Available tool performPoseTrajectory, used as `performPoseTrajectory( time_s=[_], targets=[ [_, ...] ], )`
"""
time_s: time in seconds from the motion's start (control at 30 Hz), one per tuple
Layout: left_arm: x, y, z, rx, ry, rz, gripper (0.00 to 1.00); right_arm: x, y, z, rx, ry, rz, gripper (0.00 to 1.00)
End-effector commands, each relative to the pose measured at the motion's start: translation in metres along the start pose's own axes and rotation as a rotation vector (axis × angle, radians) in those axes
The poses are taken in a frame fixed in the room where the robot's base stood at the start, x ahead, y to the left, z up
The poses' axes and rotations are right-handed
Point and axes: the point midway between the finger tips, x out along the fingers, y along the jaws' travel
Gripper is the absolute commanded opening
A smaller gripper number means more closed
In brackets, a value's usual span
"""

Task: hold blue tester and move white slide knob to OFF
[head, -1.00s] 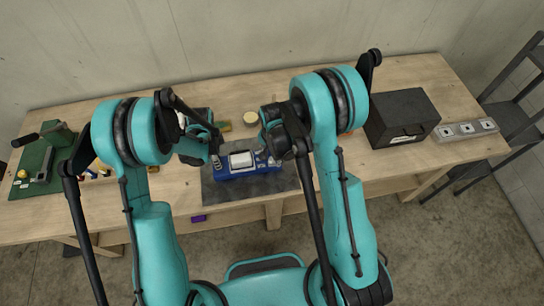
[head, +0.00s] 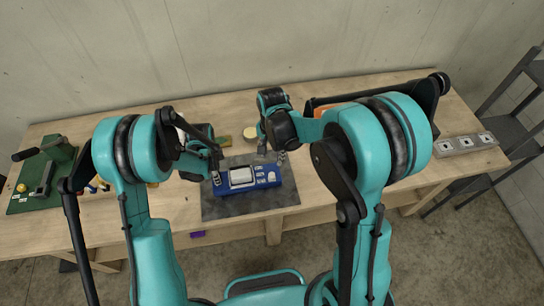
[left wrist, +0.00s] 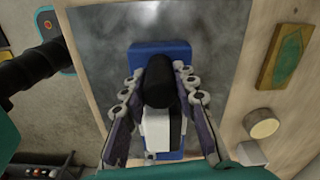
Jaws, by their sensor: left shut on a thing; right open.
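The blue tester (head: 262,177) lies on the dark grey mat, with a white panel on its top and small white parts toward its right end. I cannot tell which part is the slide knob or its setting. My left gripper (head: 216,174) is shut on the tester at its left end. In the left wrist view, my left gripper (left wrist: 163,110) has its fingers on both sides of the tester (left wrist: 160,47), whose middle is partly hidden. My right gripper (head: 272,154) is open and empty, just behind the tester's right half.
The dark mat (head: 250,207) lies on the wooden table. A green tool base (head: 30,197) stands at the left, and a grey block with three sockets (head: 465,144) at the right.

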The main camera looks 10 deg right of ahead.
Motion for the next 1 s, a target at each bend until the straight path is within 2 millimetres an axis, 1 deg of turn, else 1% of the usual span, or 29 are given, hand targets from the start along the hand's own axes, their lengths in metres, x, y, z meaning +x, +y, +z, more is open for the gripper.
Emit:
performPoseTrajectory(
  time_s=[0.17, 0.2, 0.27, 0.3, 0.57, 0.67, 0.77, 1.0],
  targets=[
    [0.0, 0.0, 0.0, 0.0, 0.0, 0.0, 0.0, 0.0, 0.0, 0.0, 0.0, 0.0, 0.0, 0.43],
    [0.0, 0.0, 0.0, 0.0, 0.0, 0.0, 0.33, 0.001, 0.0, 0.0, 0.0, 0.0, 0.0, 0.43],
    [0.0, 0.0, 0.0, 0.0, 0.0, 0.0, 0.49, 0.001, 0.0, 0.0, 0.0, 0.0, 0.0, 0.43],
    [0.0, 0.0, 0.0, 0.0, 0.0, 0.0, 0.52, 0.001, 0.0, 0.0, 0.0, 0.0, 0.0, 0.43],
    [0.0, 0.0, 0.0, 0.0, 0.0, 0.0, 0.52, 0.001, 0.0, 0.0, 0.0, 0.0, 0.0, 0.43],
    [-0.005, 0.0, 0.0, 0.0, 0.0, 0.0, 0.52, 0.001, 0.0, 0.0, 0.0, 0.0, 0.0, 0.43],
    [-0.019, 0.0, 0.0, 0.0, 0.0, 0.0, 0.52, 0.001, 0.0, 0.0, 0.0, 0.0, 0.0, 0.43],
    [-0.072, 0.0, 0.0, 0.0, 0.0, 0.0, 0.52, 0.001, 0.0, 0.0, 0.0, 0.0, 0.0, 0.43]
  ],
)
